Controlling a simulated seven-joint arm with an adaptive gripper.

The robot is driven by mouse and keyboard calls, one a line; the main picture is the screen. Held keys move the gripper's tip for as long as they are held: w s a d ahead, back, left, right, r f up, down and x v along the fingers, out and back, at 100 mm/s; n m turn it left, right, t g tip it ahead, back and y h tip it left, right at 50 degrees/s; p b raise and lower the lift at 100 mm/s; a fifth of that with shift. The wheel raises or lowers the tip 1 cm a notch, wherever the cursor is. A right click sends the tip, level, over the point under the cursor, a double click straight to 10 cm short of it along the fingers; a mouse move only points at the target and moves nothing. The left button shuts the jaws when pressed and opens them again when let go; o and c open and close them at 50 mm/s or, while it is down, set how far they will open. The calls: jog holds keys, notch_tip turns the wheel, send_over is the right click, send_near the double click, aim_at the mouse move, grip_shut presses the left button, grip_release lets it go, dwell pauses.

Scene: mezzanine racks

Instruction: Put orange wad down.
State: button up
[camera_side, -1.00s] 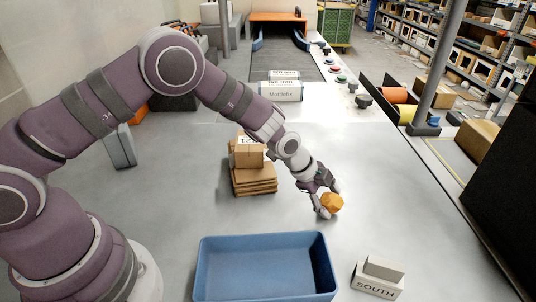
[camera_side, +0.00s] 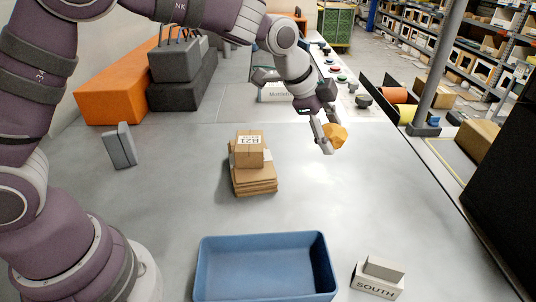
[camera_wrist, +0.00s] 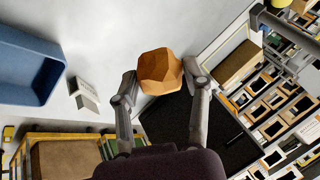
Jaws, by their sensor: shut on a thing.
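The orange wad (camera_side: 336,136) is a faceted lump held between the fingertips of my gripper (camera_side: 327,138). My gripper is shut on it and holds it up above the grey table, right of the cardboard stack. In the wrist view the wad (camera_wrist: 160,72) sits between the two fingers of my gripper (camera_wrist: 160,80), with pale table surface behind it. No part of the wad appears to touch the table.
A blue bin (camera_side: 205,262) stands at the front, with a SOUTH block (camera_side: 378,287) to its right. Flat cardboard with a small box (camera_side: 250,150) on top lies mid-table. A grey block (camera_side: 120,146) stands at left. The table right of the cardboard is clear.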

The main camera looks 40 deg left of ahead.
jog(key=s+a+n+g+y, duration=0.3)
jog(key=s+a+n+y, duration=0.2)
jog(key=s+a+n, duration=0.55)
jog(key=s+a+n+g+y, duration=0.35)
jog(key=s+a+n, duration=0.45)
jog(key=a+n, duration=0.55)
jog(key=shift+m+t+y, duration=0.25)
jog(key=shift+m, duration=0.45)
jog(key=f, duration=0.4)
jog(key=a+f, duration=0.1)
jog(key=f, duration=0.9)
jog(key=shift+s+a+f, duration=0.15)
jog(key=shift+f, duration=0.1)
jog(key=o, duration=0.6)
jog(key=shift+f, duration=0.1)
jog(key=o, duration=0.4)
